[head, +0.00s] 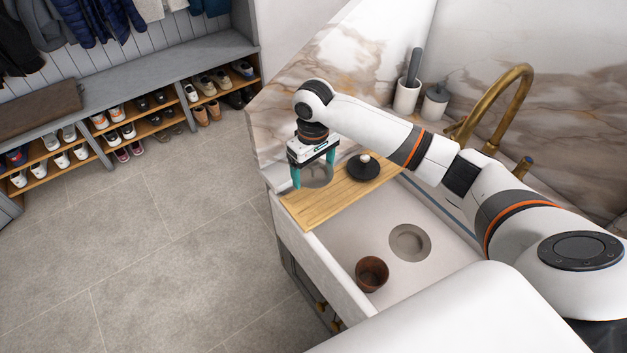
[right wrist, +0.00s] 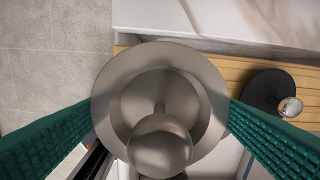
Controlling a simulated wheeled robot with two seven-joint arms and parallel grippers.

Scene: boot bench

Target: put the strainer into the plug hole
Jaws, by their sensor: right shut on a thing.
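The strainer (head: 318,177) is a round grey metal dish with a wide rim and a knob. My right gripper (head: 313,169) is shut on it and holds it over the left end of the wooden board. In the right wrist view the strainer (right wrist: 125,80) sits between the teal fingers, its knob towards the camera. The plug hole (head: 410,242) is a round grey recess in the floor of the white sink (head: 345,236), to the right of and below the gripper in the head view. It is uncovered. My left gripper is not in view.
A black disc with a pale knob (head: 363,169) lies on the wooden board (head: 330,207), right of the strainer. A brown cup (head: 372,274) stands in the sink near the plug hole. A brass tap (head: 500,100) rises behind the sink.

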